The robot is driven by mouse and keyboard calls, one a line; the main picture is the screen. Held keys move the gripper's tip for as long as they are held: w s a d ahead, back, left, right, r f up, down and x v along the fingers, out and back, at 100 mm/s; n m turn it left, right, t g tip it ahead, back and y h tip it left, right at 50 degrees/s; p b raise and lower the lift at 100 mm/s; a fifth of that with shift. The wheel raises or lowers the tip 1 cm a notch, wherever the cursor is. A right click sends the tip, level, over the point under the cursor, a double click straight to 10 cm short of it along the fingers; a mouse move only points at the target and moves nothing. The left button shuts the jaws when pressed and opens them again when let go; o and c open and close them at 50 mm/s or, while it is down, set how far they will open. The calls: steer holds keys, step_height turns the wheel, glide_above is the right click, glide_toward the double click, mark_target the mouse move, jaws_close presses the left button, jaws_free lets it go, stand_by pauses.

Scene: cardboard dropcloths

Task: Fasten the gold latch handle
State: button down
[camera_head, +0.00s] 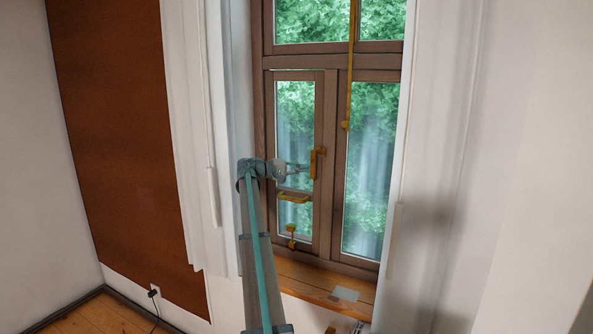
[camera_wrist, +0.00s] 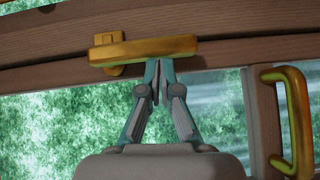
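The gold latch handle (camera_head: 313,165) is a bar on the right frame of the small left window sash. It stands upright in the head view, with its mount at the upper right. In the wrist view the latch handle (camera_wrist: 150,50) runs across the wooden frame, with its mount at the left. My gripper (camera_head: 305,168) reaches it from the left. In the wrist view its fingertips (camera_wrist: 159,72) are close together at the bar's near edge. They seem to touch it, but they are not around it. The exact contact is partly hidden.
A gold pull handle (camera_head: 294,198) sits low on the sash; it also shows in the wrist view (camera_wrist: 298,120). A small gold fitting (camera_head: 291,236) is below. A long gold rod (camera_head: 349,75) hangs right. White curtains (camera_head: 192,130) flank the window above a wooden sill (camera_head: 310,285).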

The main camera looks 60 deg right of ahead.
steer(key=shift+s, duration=0.1)
stand_by(0.3)
step_height(320, 180, up, 10)
stand_by(0.6)
stand_by(0.4)
